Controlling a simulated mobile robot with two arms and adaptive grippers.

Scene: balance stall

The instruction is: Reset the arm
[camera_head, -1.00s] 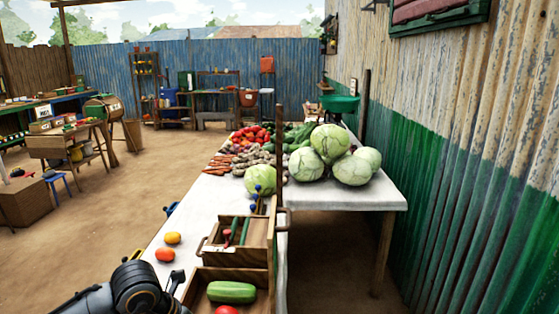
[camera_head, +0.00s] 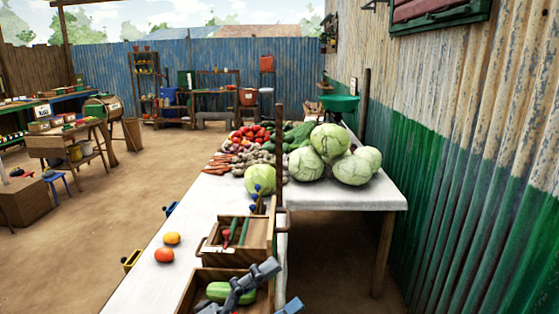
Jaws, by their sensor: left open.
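My left gripper (camera_head: 268,286) is at the bottom centre of the head view, over the near wooden crate (camera_head: 194,287). Its grey jaw parts show apart, with nothing seen between them. It hides part of a green vegetable (camera_head: 217,291) in that crate; I cannot tell whether it touches the crate. The rest of my left arm is mostly below the picture edge. My right gripper is not in view.
A white-topped table (camera_head: 190,213) holds an orange fruit (camera_head: 172,238), a red tomato (camera_head: 164,256), a wooden tray (camera_head: 262,232) and several cabbages (camera_head: 329,140). A wooden post (camera_head: 279,160) rises beside the tray. Corrugated wall (camera_head: 460,190) bounds the right. Open ground lies left.

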